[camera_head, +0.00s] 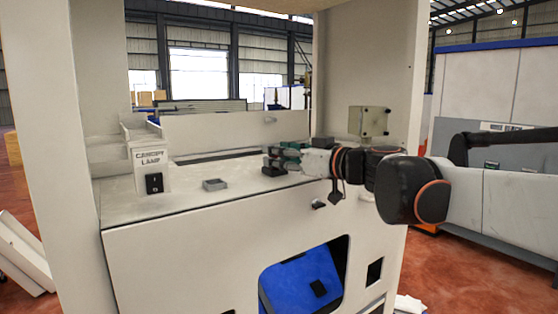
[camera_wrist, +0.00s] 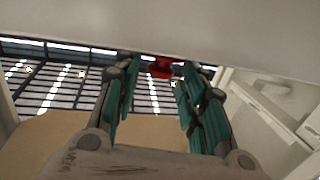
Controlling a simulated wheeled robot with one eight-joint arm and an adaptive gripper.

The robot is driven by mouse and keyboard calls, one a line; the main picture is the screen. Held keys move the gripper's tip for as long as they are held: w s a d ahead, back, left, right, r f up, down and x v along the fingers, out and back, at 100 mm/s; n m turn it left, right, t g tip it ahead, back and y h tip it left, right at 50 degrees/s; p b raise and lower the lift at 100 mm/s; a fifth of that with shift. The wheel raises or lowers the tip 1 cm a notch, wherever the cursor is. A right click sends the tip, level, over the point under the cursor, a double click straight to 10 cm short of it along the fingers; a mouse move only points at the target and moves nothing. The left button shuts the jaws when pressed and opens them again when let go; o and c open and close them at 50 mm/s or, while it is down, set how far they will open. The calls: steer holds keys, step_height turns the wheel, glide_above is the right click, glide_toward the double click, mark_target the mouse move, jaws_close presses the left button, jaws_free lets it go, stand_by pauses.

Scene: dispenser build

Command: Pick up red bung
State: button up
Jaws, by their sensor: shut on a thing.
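The red bung (camera_wrist: 160,67) shows in the wrist view at the top middle, between the tips of my gripper's teal fingers, close under a pale surface. My gripper (camera_wrist: 157,72) is shut on it. Part of the bung's outline is cut off by the pale surface, so its full shape is hidden. In the head view my gripper (camera_head: 280,160) reaches in from the right, low over the white worktop of the dispenser. The bung cannot be made out in that view.
A small grey tray (camera_head: 215,184) lies on the worktop (camera_head: 190,204), left of my gripper. A canopy lamp switch box (camera_head: 152,172) stands at the left. A beige box (camera_head: 370,121) is on the rear right panel. A blue bin (camera_head: 303,280) shows in the lower opening.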

step_height(320, 180, up, 19)
steer(key=b, duration=0.2)
steer(key=shift+r, duration=0.1)
steer(key=shift+o, duration=1.1)
steer(key=c, duration=0.7)
step_height(320, 180, up, 7)
steer(key=p, duration=0.5)
